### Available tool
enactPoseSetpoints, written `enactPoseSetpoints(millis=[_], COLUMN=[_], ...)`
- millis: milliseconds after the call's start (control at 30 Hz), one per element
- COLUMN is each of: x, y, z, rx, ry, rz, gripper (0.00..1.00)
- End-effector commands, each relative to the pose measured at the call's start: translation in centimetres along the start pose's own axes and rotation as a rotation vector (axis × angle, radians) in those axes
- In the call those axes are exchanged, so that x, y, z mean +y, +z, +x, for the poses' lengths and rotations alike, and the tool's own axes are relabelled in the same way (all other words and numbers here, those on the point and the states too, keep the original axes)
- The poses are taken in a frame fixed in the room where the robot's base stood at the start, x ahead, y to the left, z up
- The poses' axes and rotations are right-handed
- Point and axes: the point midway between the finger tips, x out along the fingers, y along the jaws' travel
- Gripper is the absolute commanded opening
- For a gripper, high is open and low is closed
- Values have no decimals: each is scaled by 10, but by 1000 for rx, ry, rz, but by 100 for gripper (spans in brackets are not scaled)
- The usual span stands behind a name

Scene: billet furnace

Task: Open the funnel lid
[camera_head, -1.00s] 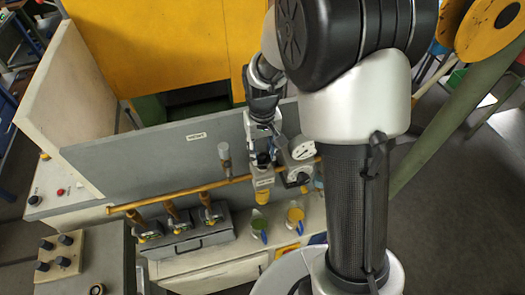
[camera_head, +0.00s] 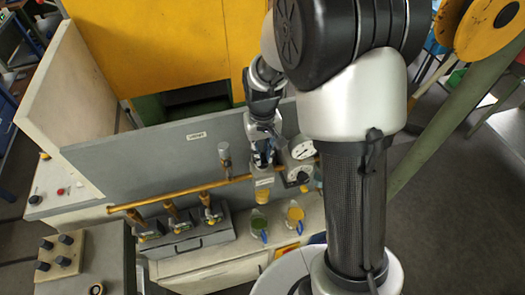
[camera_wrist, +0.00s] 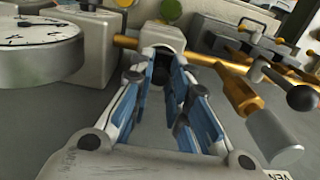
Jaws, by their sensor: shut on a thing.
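My gripper (camera_head: 263,160) points down at a light grey block (camera_head: 263,181) with a label and a yellow lower end, on the copper pipe in front of the grey panel. In the wrist view, my gripper's blue-padded fingers (camera_wrist: 165,62) reach that grey block (camera_wrist: 156,36). They are closed in on a small dark part at its top, mostly hidden between them. I cannot clearly tell whether this part is the funnel lid. A brass fitting with a grey cylinder end (camera_wrist: 272,137) is to the right in the wrist view, apart from the fingers.
A round gauge (camera_head: 302,150) stands close right of my gripper, large at left in the wrist view. The copper pipe (camera_head: 180,195) runs left past several valve handles. Green (camera_head: 258,223) and yellow (camera_head: 295,214) round pieces sit below. The panel (camera_head: 150,160) is behind.

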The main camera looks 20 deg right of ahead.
Motion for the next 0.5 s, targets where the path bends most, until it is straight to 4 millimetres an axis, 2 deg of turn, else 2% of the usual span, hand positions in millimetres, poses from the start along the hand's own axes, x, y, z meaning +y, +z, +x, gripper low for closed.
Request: enactPoseSetpoints(millis=[500], x=[0], y=[-8], z=[-4], rx=[-123], ry=[0], rz=[0], gripper=[0])
